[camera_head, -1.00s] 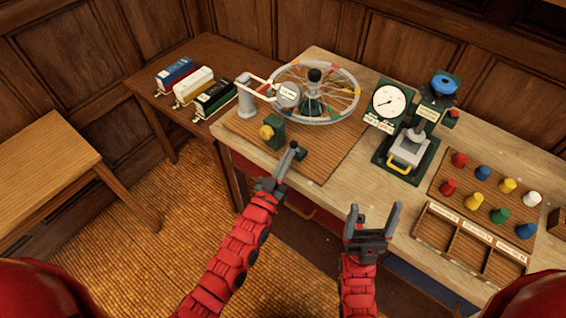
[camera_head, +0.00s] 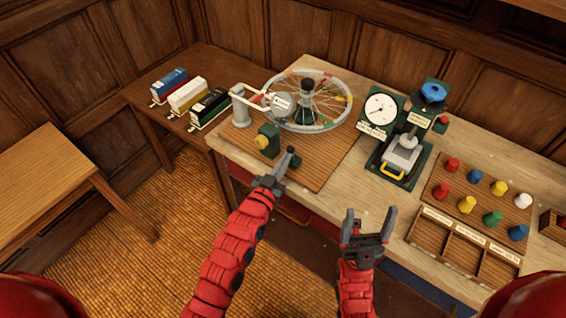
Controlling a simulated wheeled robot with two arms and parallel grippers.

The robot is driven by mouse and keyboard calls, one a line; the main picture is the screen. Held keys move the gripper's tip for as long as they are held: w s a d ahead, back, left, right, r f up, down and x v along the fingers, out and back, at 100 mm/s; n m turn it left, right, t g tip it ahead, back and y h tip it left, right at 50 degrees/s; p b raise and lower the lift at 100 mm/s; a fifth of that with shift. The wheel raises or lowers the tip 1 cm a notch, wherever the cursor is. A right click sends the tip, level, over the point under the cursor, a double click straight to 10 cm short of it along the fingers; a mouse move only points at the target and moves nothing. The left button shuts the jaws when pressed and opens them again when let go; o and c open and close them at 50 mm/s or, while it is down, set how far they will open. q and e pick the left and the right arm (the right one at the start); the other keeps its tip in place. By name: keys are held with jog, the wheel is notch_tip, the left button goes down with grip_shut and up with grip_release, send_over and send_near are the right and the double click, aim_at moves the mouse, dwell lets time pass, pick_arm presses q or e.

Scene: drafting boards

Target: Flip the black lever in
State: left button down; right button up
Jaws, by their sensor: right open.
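No black lever is clearly recognisable; part of the fitting there is hidden behind the gripper. A spoked wheel (camera_head: 335,121) with a black-topped hub (camera_head: 307,88) lies flat on its stand behind. A green block with a yellow knob (camera_head: 262,142) stands to the left of the gripper. My right gripper (camera_head: 368,226) is open and empty in front of the bench.
A dial gauge (camera_head: 380,109) and a press with a yellow handle (camera_head: 391,170) stand right of the wheel. Several coloured pegs (camera_head: 467,204) and a divided wooden tray (camera_head: 429,228) are further right. Colored boxes (camera_head: 187,97) sit on the left table.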

aim_at(292, 151)
pick_arm(q)
jog(key=w+d+r+g+y, duration=0.2)
jog(key=w+g, duration=0.1)
jog(key=shift+d+r+m+g, duration=0.1)
jog(key=shift+r+m+g, duration=0.05)
jog(key=shift+m+g, duration=0.2)
jog(key=shift+w+d+m+g+y+b, duration=0.15)
jog(key=shift+w+d+g+y+b, duration=0.25)
jog(key=shift+g, duration=0.25)
jog(key=shift+w+d+m+g+y+b, duration=0.1)
jog(key=shift+w+d+g+y+b, duration=0.25)
jog(key=shift+w+g, duration=0.2)
jog(key=shift+g, duration=0.25)
jog(key=shift+s+a+r, duration=0.1)
